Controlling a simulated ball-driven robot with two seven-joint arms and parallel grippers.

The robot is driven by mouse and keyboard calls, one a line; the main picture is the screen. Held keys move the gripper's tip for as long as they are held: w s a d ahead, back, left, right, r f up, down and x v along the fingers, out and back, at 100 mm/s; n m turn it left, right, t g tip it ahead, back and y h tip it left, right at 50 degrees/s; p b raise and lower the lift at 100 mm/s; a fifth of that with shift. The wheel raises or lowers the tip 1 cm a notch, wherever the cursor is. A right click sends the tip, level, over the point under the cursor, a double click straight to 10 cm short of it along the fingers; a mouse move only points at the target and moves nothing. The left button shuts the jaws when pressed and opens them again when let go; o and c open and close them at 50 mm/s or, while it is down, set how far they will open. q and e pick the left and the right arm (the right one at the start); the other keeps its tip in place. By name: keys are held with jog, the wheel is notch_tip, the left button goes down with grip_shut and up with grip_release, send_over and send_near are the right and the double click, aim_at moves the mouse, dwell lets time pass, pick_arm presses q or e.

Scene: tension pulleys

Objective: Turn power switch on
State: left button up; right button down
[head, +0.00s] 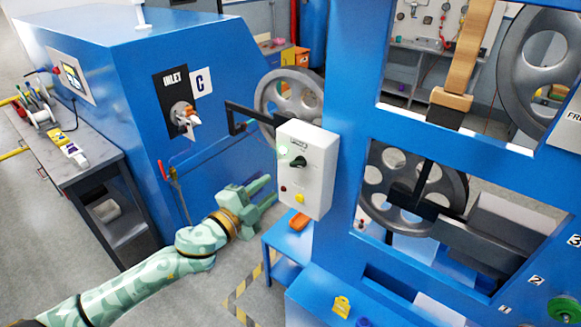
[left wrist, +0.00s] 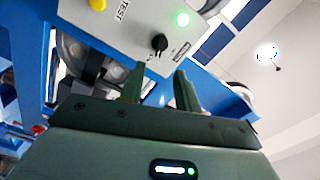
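A white control box (head: 312,145) hangs on the blue frame, with a black rotary knob (head: 298,161), which looks like the power switch. The knob also shows in the left wrist view (left wrist: 159,43), beside a lit green lamp (left wrist: 182,20); its exact turn position is hard to read. My left gripper (head: 271,190) is open and empty, below and to the left of the box. In the left wrist view its two fingers (left wrist: 160,70) point toward the knob, which appears just beyond and between the tips, apart from them. My right gripper is out of view.
The blue cabinet (head: 220,80) stands behind my left arm, and a blue stand (head: 285,242) is below the box.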

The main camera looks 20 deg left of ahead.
aim_at(295, 166)
pick_arm(q)
jog(key=x, duration=1)
jog(key=shift+w+f, duration=0.1)
jog(key=shift+w, duration=0.1)
grip_shut()
